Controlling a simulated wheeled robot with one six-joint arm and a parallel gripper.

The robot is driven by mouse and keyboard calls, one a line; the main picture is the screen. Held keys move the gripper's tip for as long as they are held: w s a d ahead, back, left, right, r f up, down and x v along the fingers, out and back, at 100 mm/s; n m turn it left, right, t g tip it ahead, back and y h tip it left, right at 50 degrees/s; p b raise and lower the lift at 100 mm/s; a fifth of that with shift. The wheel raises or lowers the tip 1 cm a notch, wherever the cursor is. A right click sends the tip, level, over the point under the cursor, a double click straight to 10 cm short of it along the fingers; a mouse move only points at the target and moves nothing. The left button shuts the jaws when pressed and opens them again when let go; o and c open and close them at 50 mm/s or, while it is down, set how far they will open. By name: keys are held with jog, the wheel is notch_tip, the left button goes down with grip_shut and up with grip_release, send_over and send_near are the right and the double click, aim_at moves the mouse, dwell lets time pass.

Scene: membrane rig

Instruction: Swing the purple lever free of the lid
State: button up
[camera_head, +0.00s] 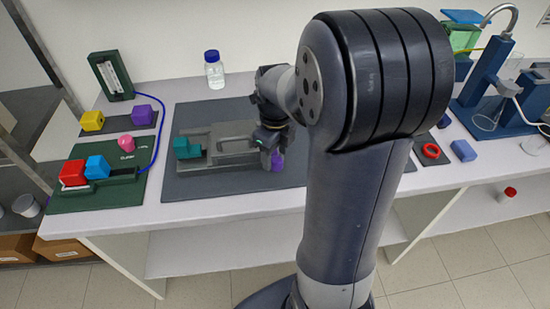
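The membrane rig's grey body and lid (228,137) sit on a dark mat (190,187). A teal block (187,147) is at the rig's left end. A small part of the purple lever (277,162) shows at the right end. My gripper (269,146) is over that right end, close to the purple lever; whether it touches the lever cannot be told. Its fingers are small and partly hidden, so their opening cannot be told. My arm covers the area to the right of the lever.
On the left, a green board (95,197) carries a red block (73,174) and a blue block (97,167). A blue-capped bottle (214,72) stands behind the mat. Blue stands with glassware (488,112) are at the right. The mat's front left is clear.

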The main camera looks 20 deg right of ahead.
notch_tip(320, 180, up, 8)
jog(key=shift+r, duration=0.2)
jog(key=shift+f, duration=0.1)
notch_tip(320, 180, down, 11)
jog(key=shift+s+d+r, duration=0.1)
dwell(0.6)
jog(key=shift+r, duration=0.1)
